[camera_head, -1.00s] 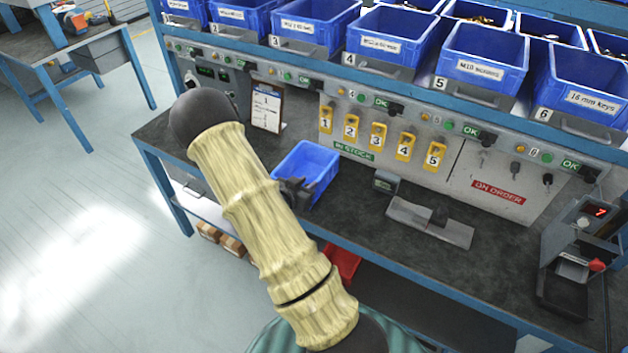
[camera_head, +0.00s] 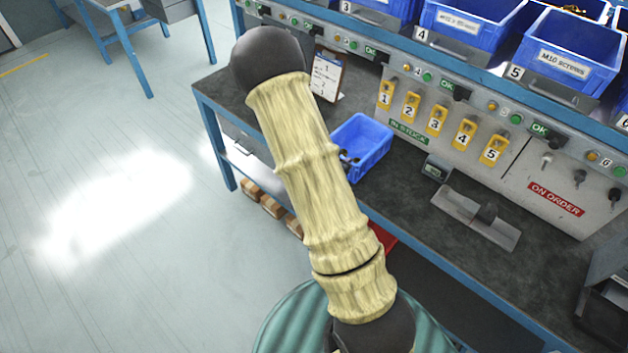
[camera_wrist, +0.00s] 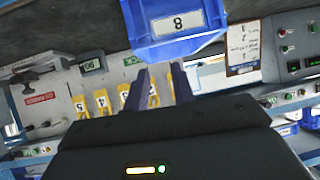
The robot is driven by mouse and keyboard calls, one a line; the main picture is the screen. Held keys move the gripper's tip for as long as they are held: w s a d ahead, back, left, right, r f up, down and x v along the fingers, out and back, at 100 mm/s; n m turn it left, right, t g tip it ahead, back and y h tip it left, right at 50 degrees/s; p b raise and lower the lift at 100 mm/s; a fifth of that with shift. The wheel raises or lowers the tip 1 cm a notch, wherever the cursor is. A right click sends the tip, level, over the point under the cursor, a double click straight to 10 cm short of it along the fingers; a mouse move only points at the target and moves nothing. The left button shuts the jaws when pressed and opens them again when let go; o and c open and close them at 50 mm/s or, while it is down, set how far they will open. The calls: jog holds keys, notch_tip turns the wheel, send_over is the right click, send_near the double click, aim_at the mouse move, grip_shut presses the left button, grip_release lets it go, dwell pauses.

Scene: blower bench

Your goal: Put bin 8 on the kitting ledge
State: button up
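Bin 8, a blue open bin (camera_head: 362,146), sits on the dark bench top (camera_head: 410,190) near its front edge. In the wrist view, its white label reading 8 (camera_wrist: 178,23) faces me, with the picture turned upside down. In the head view my arm hides most of the gripper, and only dark finger parts show at the bin's near left side. No surface is marked as the kitting ledge.
Numbered blue bins (camera_head: 463,22) stand on a shelf above a panel with yellow tags (camera_head: 437,120). A clipboard (camera_head: 327,75) stands behind bin 8. Open floor (camera_head: 110,200) is at the left.

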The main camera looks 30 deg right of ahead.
jog(key=s+a+r+n+y, duration=0.1)
jog(key=a+r+n+y, duration=0.25)
jog(key=a, duration=0.45)
jog(key=s+a+r+n+y, duration=0.2)
jog(key=a+r+n+y, duration=0.1)
jog(key=a+y, duration=0.3)
jog(key=s+a+r+n+g, duration=0.1)
jog(key=s+a+r+n, duration=0.1)
jog(key=s, duration=0.3)
jog(key=s+a+r+n+g, duration=0.2)
jog(key=s+a+r+n, duration=0.1)
jog(key=s, duration=0.3)
jog(key=shift+s+a+r+n+y, duration=0.2)
jog(key=shift+a+r+n+y, duration=0.05)
jog(key=shift+n+y, duration=0.25)
